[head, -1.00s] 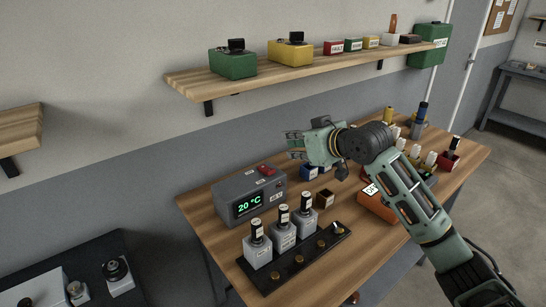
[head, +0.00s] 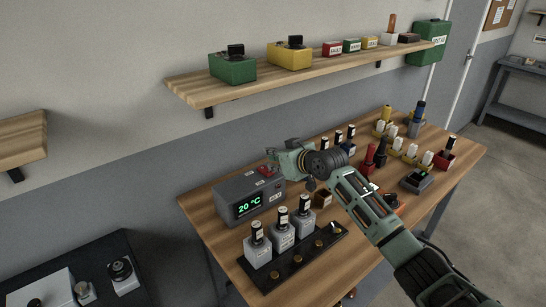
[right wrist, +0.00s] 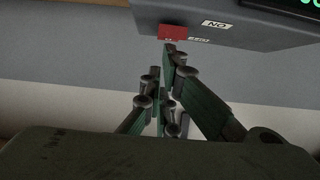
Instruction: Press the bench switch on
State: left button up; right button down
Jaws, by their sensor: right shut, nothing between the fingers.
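The bench switch is a red rocker (head: 266,171) on top of the grey box (head: 234,192) with a green "20 °C" display. In the right wrist view the red switch (right wrist: 172,33) shows at the top, next to white labels on the grey box. My right gripper (head: 271,155) is shut and empty, right at the switch in the head view. In the right wrist view its fingertips (right wrist: 172,47) reach the lower edge of the red switch. I cannot tell whether they touch it or which way the rocker is tilted. My left gripper is out of view.
Several grey bottles (head: 282,237) stand on a black rack (head: 290,263) in front of the box. More bottles and small blocks stand at the right of the wooden bench (head: 360,262). A wall shelf (head: 215,92) with boxes hangs above.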

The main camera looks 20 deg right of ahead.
jog(key=shift+f, duration=0.15)
jog(key=shift+f, duration=0.15)
jog(key=f+b, duration=0.1)
jog(key=b, duration=0.1)
jog(key=s+f+t+b, duration=0.1)
jog(key=b, duration=0.1)
jog(key=shift+d+t+y, duration=0.1)
jog(key=shift+t+y, duration=0.2)
jog(key=shift+w+r, duration=0.1)
jog(key=shift+r, duration=0.5)
jog(key=shift+w, duration=0.1)
jog(key=shift+w, duration=0.1)
